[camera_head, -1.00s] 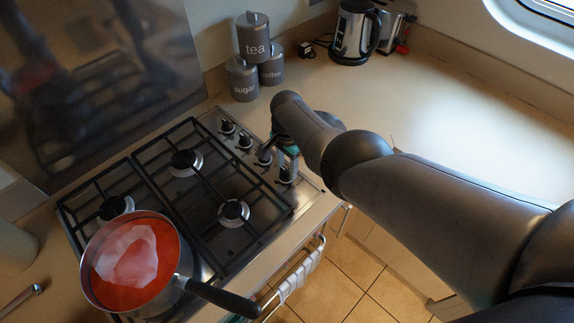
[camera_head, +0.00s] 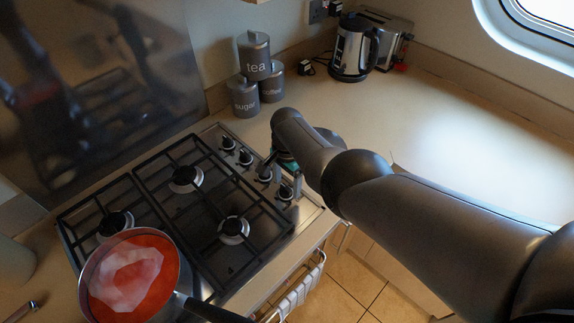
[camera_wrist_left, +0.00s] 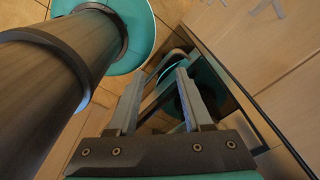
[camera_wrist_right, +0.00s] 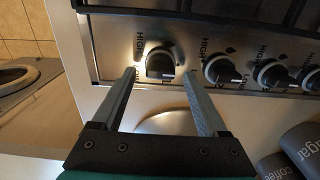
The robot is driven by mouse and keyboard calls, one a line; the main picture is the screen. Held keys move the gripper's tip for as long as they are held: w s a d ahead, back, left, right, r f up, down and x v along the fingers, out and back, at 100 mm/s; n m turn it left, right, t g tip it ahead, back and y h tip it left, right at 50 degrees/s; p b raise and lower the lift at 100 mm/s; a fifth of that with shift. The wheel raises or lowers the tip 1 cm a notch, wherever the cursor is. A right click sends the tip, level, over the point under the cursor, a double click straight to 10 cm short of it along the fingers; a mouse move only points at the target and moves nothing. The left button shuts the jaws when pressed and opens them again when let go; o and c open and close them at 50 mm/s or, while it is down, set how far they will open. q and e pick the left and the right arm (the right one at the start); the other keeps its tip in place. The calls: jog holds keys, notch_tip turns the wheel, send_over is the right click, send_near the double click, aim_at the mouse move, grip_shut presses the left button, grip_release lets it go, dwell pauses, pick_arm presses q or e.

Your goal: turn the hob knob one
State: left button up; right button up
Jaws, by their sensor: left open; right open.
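The hob's black knobs stand in a row on its steel edge; the one at the near end shows in the head view (camera_head: 285,192) and in the right wrist view (camera_wrist_right: 160,63). That end knob sits between the tips of my open right gripper (camera_wrist_right: 160,73) in the right wrist view; I cannot tell whether the fingers touch it. In the head view my right gripper (camera_head: 288,162) is mostly hidden behind my wrist, above the knob row. The neighbouring knob (camera_wrist_right: 223,70) is right of the fingers. My left gripper (camera_wrist_left: 159,85) is open and empty, seen only in its wrist view.
A pan with red contents (camera_head: 133,278) stands on the hob's near-left burner, its handle pointing right. Tea, sugar and coffee canisters (camera_head: 245,98) stand behind the knobs. A kettle (camera_head: 352,48) and toaster are farther back. The right-hand worktop (camera_head: 450,125) is clear.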

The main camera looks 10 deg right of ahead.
notch_tip(320, 180, up, 8)
jog(key=p, duration=0.5)
jog(key=shift+f, duration=0.1)
jog(key=r, duration=0.1)
notch_tip(320, 180, up, 6)
send_over(287, 186)
jog(key=shift+s, duration=0.1)
dwell(0.3)
